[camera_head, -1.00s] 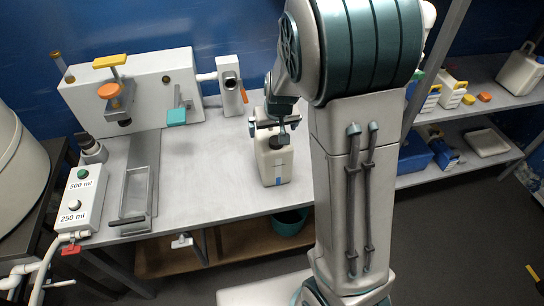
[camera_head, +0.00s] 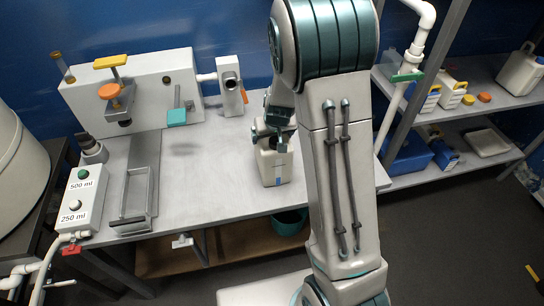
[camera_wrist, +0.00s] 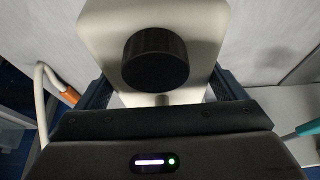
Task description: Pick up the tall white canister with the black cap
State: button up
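The tall white canister (camera_head: 275,168) stands upright on the grey bench near its front right part, with a small blue mark low on its front. Its black cap is partly hidden by my gripper in the head view. In the wrist view the canister (camera_wrist: 110,30) fills the upper middle and its round black cap (camera_wrist: 155,59) faces the camera. My gripper (camera_wrist: 160,92) has its fingers wide apart, one on each side of the canister. I cannot tell whether they touch it. In the head view my gripper (camera_head: 273,132) is at the canister's top.
A white apparatus (camera_head: 150,90) with orange and yellow knobs stands at the bench's back left. A button box (camera_head: 80,198) labelled 500 ml and 250 ml is at the left. Shelves (camera_head: 490,105) with more containers are at the right. The bench's middle (camera_head: 205,165) is clear.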

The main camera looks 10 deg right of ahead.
jog(key=c, duration=1)
jog(key=shift+w+r, duration=0.1)
jog(key=shift+c, duration=0.7)
